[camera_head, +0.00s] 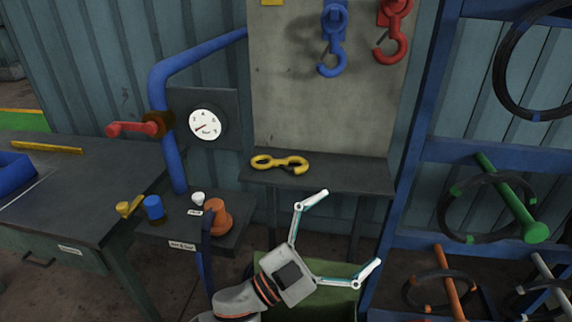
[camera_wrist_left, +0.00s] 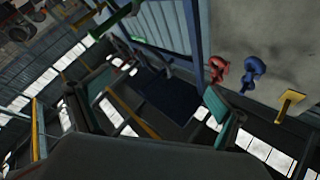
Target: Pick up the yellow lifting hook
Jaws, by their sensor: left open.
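The yellow lifting hook (camera_head: 281,163) lies flat on a dark shelf (camera_head: 330,178) below a grey panel, in the head view. My left gripper (camera_head: 341,236) is open and empty, its two fingers spread wide. It appears in front of the shelf, to the right of and below the hook in the picture, and apart from it. In the left wrist view the open fingers show at either side, and I cannot make out the yellow hook there. My right gripper is not in view.
A blue hook (camera_head: 333,42) and a red hook (camera_head: 392,32) hang on the panel (camera_head: 300,110). A yellow bracket (camera_wrist_left: 288,106) shows beside them. A blue rack (camera_head: 420,130) with cable coils stands right. A blue pipe (camera_head: 166,150) and small bench parts are left.

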